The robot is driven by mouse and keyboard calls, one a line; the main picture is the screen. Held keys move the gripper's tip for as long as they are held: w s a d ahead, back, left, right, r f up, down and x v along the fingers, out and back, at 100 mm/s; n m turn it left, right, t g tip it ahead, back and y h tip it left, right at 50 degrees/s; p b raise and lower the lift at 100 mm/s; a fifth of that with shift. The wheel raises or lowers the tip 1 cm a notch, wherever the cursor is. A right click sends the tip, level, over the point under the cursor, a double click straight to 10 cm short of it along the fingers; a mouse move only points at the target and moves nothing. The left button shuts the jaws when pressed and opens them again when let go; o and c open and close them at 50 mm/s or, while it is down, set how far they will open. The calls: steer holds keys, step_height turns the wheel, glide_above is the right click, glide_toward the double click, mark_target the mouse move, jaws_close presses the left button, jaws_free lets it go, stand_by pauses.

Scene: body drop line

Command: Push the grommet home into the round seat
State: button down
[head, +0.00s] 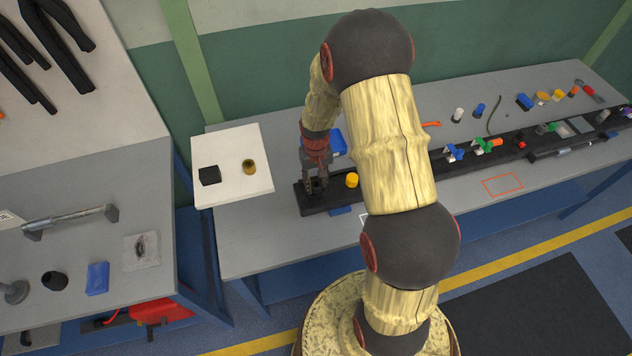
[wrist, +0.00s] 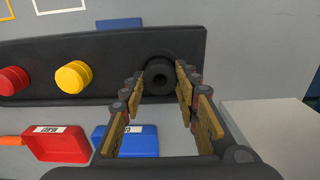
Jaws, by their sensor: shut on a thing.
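My gripper (head: 315,187) points down at the left end of a long black board (head: 305,204) on the grey bench. In the wrist view its fingers (wrist: 160,82) are shut on a black grommet (wrist: 160,77), a short dark ring with a hole in its middle. The grommet is at the black board (wrist: 110,57), near its right end in that view. The round seat is hidden behind the grommet and fingers. I cannot tell how deep the grommet sits or whether it touches the seat.
A yellow round cap (head: 351,180) stands on the board beside my gripper, with a red one (wrist: 13,80) farther along. A blue bin (wrist: 128,142) and a red bin (wrist: 60,144) lie beside the board. A white panel (head: 232,190) holds a black piece and a brownish ring.

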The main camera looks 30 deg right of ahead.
mark_target(316, 184)
steer(key=shift+f, duration=0.45)
steer(key=c, duration=1.3)
jaws_free()
steer(key=shift+o, duration=0.2)
step_height(316, 184, up, 12)
steer(key=s+a+r+n+t+b, duration=0.1)
steer(key=s+a+r+t+b, duration=0.1)
steer(key=s, duration=0.4)
steer(key=s+a+r+n+t+b, duration=0.1)
steer(key=s+a+r+b, duration=0.4)
steer(key=s+a+b, duration=0.2)
steer(key=s+a+r+n+t+b, duration=0.1)
steer(key=s+a+r+t+b, duration=0.1)
steer(key=s+a+r+b, duration=0.2)
steer(key=s+a, duration=0.1)
steer(key=s, duration=0.2)
steer(key=shift+a+r+t, duration=0.15)
steer(key=shift+t, duration=0.15)
